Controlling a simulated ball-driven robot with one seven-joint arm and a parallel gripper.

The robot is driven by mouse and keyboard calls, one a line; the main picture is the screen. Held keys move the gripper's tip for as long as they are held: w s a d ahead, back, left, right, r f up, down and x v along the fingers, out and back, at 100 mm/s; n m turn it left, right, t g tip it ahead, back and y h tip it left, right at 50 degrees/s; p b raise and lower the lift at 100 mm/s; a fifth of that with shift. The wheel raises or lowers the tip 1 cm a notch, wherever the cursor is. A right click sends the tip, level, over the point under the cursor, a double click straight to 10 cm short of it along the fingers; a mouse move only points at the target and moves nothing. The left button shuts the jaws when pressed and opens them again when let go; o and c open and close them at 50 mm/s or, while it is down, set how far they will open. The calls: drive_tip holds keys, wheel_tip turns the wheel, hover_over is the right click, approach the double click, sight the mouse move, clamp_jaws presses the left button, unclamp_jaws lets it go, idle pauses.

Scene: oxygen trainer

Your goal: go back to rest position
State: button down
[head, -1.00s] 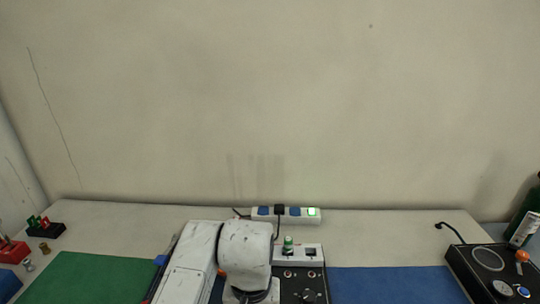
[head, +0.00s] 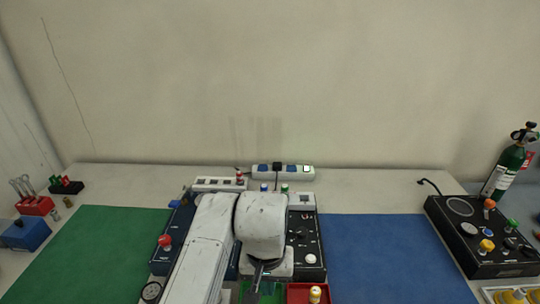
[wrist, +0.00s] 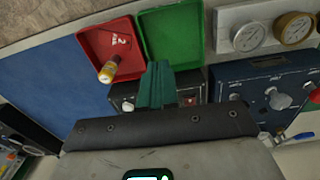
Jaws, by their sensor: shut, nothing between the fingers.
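My arm reaches forward over the middle of the table in the head view. My gripper (head: 256,278) is partly hidden there by the arm's end and points down toward the front. In the wrist view my gripper (wrist: 155,84) shows its dark green fingers pressed together, with nothing between them. The fingers show in front of a black panel (wrist: 126,90), at the lower edge of a green tray (wrist: 172,38).
A red tray (wrist: 92,40) holds a small yellow-labelled bottle (wrist: 108,68). Trainer panels stand under and beside my arm. A black control box (head: 470,245) and a green cylinder (head: 508,165) stand right. The blue mat (head: 385,255) and green mat (head: 100,250) look clear.

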drive_tip(key=s+d+f+m+t+h, duration=0.2)
drive_tip(key=d+t+h, duration=0.15)
drive_tip(key=d, duration=2.85)
drive_tip(key=s+d+f+n+g+y, duration=0.1)
drive_tip(key=s+f, duration=0.4)
drive_tip(key=s, duration=0.4)
drive_tip(key=s+f+n+g+y, duration=0.1)
drive_tip(key=s+f, duration=0.5)
drive_tip(key=s, duration=0.3)
drive_tip(key=s+a+f+y+b, duration=0.1)
drive_tip(key=s+a+f, duration=0.1)
drive_tip(key=s+a, duration=0.3)
drive_tip(key=s+g, duration=0.1)
drive_tip(key=s, duration=0.1)
drive_tip(key=shift+s+a, duration=0.15)
drive_tip(key=shift+s, duration=0.25)
drive_tip(key=shift+y, duration=0.25)
